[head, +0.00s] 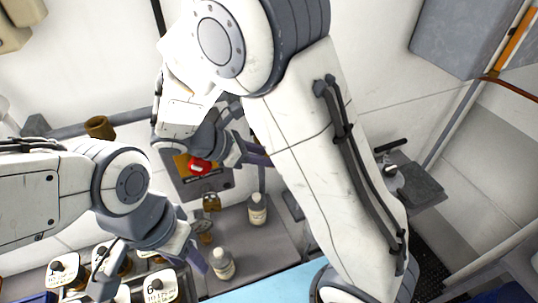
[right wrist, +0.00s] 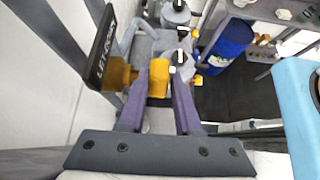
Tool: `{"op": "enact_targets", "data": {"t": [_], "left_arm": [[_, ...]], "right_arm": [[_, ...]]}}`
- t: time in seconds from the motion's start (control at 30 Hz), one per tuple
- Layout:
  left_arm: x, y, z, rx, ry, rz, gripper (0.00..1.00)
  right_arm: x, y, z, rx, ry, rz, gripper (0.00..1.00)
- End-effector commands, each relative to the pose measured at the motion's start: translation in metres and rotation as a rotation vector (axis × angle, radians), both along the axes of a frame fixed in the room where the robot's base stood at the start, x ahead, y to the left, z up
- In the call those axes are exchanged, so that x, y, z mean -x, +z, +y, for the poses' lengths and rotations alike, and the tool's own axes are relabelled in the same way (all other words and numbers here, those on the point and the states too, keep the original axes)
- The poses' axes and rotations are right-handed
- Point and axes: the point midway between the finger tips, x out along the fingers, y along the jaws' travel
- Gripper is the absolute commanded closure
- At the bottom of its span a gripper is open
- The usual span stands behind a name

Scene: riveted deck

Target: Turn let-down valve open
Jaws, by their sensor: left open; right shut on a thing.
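The let-down valve shows in the right wrist view as a yellow handle (right wrist: 158,77) on a brass body (right wrist: 118,73), beside a black plate (right wrist: 102,48) lettered LET-DOWN. My right gripper (right wrist: 163,98) has a purple finger on each side of the yellow handle and is shut on it. In the head view my right gripper (head: 245,153) is at the back wall, and the valve handle cannot be made out there. My left gripper (head: 150,264) is open and empty at the lower left, above several labelled plates.
A red button (head: 199,167) on a yellow plate is on the wall beside my right gripper. Two small bottles (head: 257,209) (head: 222,263) stand on the grey bench. A labelled plate (head: 158,287) is below my left gripper. A blue cylinder (right wrist: 228,45) stands beyond the valve.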

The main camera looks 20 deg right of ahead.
Motion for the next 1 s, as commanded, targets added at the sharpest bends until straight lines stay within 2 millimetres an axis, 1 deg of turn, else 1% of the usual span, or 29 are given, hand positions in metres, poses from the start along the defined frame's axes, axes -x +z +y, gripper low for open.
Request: {"op": "enact_targets", "data": {"t": [0.57,0.6,0.63,0.67,1.0], "left_arm": [[0.0000,-0.0003,0.0000,0.000,0.000,0.000,0.50],[0.0000,-0.0003,0.0000,0.000,0.000,0.000,0.50],[0.0000,-0.0003,0.0000,0.000,0.000,0.000,0.50],[0.0000,-0.0003,0.0000,0.000,0.000,0.000,0.50],[0.0000,-0.0012,0.0000,0.000,0.000,0.000,0.50]], "right_arm": [[0.0000,-0.0014,0.0006,0.030,0.001,0.000,1.00],[0.0000,-0.0015,0.0006,0.030,0.001,0.000,0.56],[0.0000,-0.0015,0.0006,0.030,0.001,0.000,0.45],[0.0000,-0.0014,0.0006,0.030,0.001,0.000,0.38],[-0.0001,-0.0001,0.0023,0.031,0.000,-0.001,0.38]]}}
